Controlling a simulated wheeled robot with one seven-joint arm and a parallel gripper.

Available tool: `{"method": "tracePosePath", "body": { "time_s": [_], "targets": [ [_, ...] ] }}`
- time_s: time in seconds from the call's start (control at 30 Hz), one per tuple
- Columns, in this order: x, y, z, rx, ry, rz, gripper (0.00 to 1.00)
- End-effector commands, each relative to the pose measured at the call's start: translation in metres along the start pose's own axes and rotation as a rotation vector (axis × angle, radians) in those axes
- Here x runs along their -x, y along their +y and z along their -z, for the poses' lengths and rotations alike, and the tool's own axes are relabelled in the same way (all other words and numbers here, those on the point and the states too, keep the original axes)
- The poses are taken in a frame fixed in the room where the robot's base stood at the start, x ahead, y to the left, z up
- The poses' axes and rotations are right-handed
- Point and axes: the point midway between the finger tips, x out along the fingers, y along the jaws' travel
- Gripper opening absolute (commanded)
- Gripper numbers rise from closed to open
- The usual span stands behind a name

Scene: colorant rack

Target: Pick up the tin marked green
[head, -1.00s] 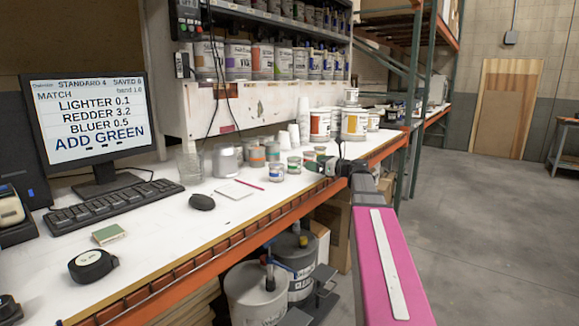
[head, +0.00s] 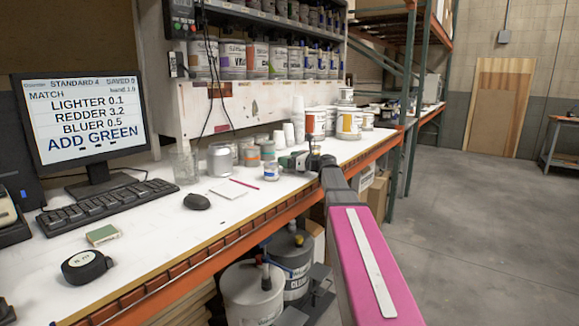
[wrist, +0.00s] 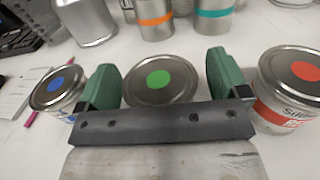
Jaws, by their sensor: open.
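The tin with a green dot on its lid (wrist: 160,82) stands upright in the middle of the wrist view. My gripper (wrist: 160,70) is open, with one green finger on each side of this tin's lid. I cannot tell whether either finger touches it. The gripper's dark crossbar hides the near part of the tin. In the head view my gripper (head: 296,161) is over the bench among the small tins, and the green-marked tin is hidden there.
A blue-dotted tin (wrist: 60,88) stands close outside the left finger, and a red-dotted tin (wrist: 290,75) close outside the right finger. Orange-banded (wrist: 155,18) and teal-banded (wrist: 213,20) cans stand behind. The bench's orange front edge (head: 215,245) lies below my arm.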

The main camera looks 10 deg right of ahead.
Motion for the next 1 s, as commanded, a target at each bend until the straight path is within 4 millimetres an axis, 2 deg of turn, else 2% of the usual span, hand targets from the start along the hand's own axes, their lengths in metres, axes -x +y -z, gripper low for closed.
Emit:
{"method": "tracePosePath", "body": {
  "time_s": [0.1, 0.13, 0.27, 0.3, 0.73, 0.87, 1.0],
  "targets": [
    [0.001, 0.0, 0.0, 0.0, 0.0, 0.0, 0.93],
    [0.001, 0.0, 0.0, 0.0, 0.0, 0.0, 0.9],
    [0.001, 0.0, 0.0, 0.0, 0.0, 0.0, 0.47],
    [0.001, 0.0, 0.0, 0.0, 0.0, 0.0, 0.42],
    [0.001, 0.0, -0.006, 0.0, -0.001, -0.001, 0.42],
    [0.001, 0.0, -0.018, 0.002, -0.001, -0.001, 0.42],
    [0.0, 0.0, -0.04, 0.003, -0.002, -0.001, 0.42]
  ]
}}
